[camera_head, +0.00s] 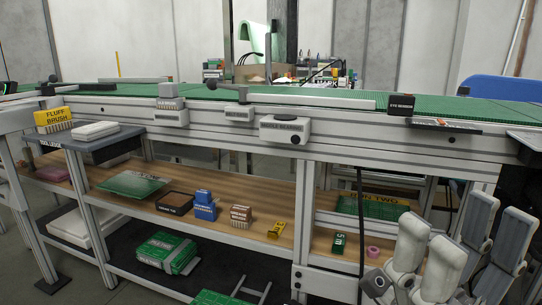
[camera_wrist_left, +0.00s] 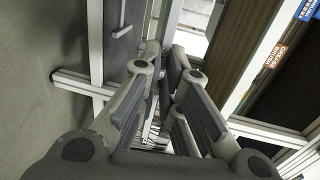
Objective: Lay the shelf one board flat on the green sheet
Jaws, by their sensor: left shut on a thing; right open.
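My right gripper (camera_head: 462,246) is open and empty at the lower right of the head view, in front of the bench. My left gripper (camera_wrist_left: 160,100) fills the middle of the left wrist view. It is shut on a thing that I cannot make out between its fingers. It is out of the head view. A green board (camera_head: 131,184) lies on the wooden shelf at the left. Another green board (camera_head: 372,208) lies at the right, behind a label ending in "TWO". I cannot tell which is the shelf one board. A green surface (camera_head: 330,94) runs along the bench top; I cannot tell if it is the green sheet.
The wooden shelf (camera_head: 165,207) holds a dark box (camera_head: 174,203), a blue item (camera_head: 205,205), a brown box (camera_head: 241,215) and a yellow item (camera_head: 276,230). Green packs (camera_head: 167,252) lie lower down. Metal bench posts (camera_head: 305,225) stand close by.

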